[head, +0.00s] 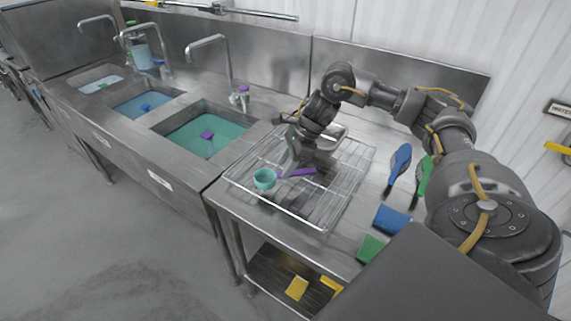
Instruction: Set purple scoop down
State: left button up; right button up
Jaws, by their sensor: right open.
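My right gripper (289,170) is open, just at the handle near the cup. Whether a finger touches the handle I cannot tell. My left gripper is out of view.
A metal pan (332,135) sits at the back of the rack. A blue brush (399,163), a green brush (424,177), a blue sponge (392,220) and a green sponge (370,248) lie right of it. Sinks with a teal-filled basin (205,140) are left.

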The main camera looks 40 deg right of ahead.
jog(key=shift+r+p, duration=0.35)
jog(key=b+v, duration=0.1)
jog(key=v, duration=0.3)
jog(key=shift+d+r, duration=0.1)
jog(key=shift+d, duration=0.05)
jog(key=p+v, duration=0.1)
jog(key=v, duration=0.6)
jog(key=shift+r+p, duration=0.15)
jog(key=shift+p, duration=0.15)
jog(key=shift+s, duration=0.1)
